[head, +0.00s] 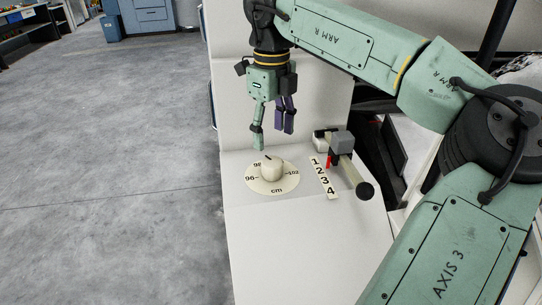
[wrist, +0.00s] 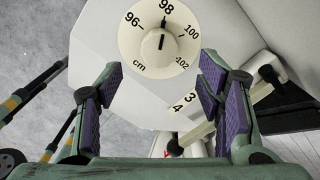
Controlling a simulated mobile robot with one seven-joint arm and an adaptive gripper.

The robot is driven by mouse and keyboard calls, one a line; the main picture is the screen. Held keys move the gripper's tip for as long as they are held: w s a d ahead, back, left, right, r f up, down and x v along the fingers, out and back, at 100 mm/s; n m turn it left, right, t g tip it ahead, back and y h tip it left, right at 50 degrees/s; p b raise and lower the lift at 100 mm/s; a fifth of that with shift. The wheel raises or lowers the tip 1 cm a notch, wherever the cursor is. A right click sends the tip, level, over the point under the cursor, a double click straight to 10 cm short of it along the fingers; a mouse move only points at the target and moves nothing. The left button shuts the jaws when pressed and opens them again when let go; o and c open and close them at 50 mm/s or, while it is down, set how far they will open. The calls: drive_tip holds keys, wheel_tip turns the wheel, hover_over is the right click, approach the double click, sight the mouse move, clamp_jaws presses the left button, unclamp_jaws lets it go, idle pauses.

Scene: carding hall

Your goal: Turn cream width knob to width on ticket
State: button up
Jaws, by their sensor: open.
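The cream width knob (head: 271,169) stands on a round cream dial (head: 284,187) marked 96, 98, 102 and cm. The wrist view shows the knob (wrist: 160,44) on its dial (wrist: 140,47), with 100 also readable. A thick black mark beside the knob lies close to 98. My gripper (head: 273,138) is open and empty, above and just behind the dial, pointing down. In the wrist view its fingers (wrist: 160,78) stand apart, left and right below the dial, not touching the knob. I cannot make out a ticket in either view.
Right of the dial is a strip numbered 1 to 4 (head: 324,177). Beside it are a red pointer (head: 331,160) and a lever with a black ball (head: 365,190). The panel front (head: 290,250) is clear. Open grey floor (head: 110,190) lies left.

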sight(271, 161)
wheel_tip(271, 161, down, 8)
drive_tip(key=shift+f+p, duration=0.2)
drive_tip(key=shift+p, duration=0.5)
drive_tip(key=shift+c, duration=0.6)
drive_tip(key=c, duration=1)
drive_tip(key=shift+a+n, duration=0.1)
drive_tip(key=shift+n, duration=0.3)
drive_tip(key=n, duration=0.5)
drive_tip(key=shift+s+b, duration=0.1)
drive_tip(key=shift+b, duration=0.3)
drive_tip(key=n, duration=0.6)
